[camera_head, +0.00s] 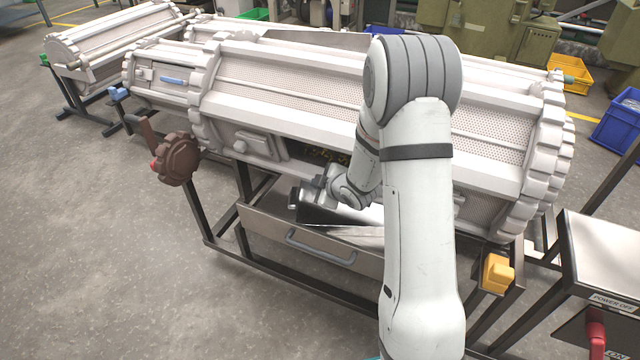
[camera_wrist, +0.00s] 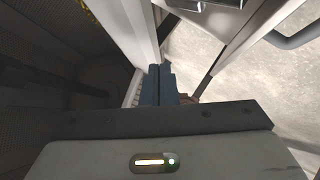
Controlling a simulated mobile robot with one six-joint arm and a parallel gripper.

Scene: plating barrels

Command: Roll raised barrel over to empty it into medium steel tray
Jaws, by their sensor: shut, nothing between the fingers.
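The large white perforated barrel (camera_head: 285,85) lies level across a dark frame in the head view, with toothed rings at its ends. A dark opening (camera_head: 320,152) on its lower front side shows some yellowish pieces inside. The steel tray (camera_head: 270,230) with a grey handle sits below the barrel; part of it is hidden by my arm. My gripper (camera_head: 300,200) is between the barrel's lower front and the tray. In the wrist view, its fingers (camera_wrist: 158,85) are together and empty, close beside a white barrel edge (camera_wrist: 130,30). I cannot tell whether they touch it.
A brown hand wheel (camera_head: 177,160) with a crank is at the frame's left. A yellow block (camera_head: 497,273) is at its right, near a control box (camera_head: 602,250) with a red switch. Another barrel (camera_head: 110,40) stands behind left. Floor at front left is clear.

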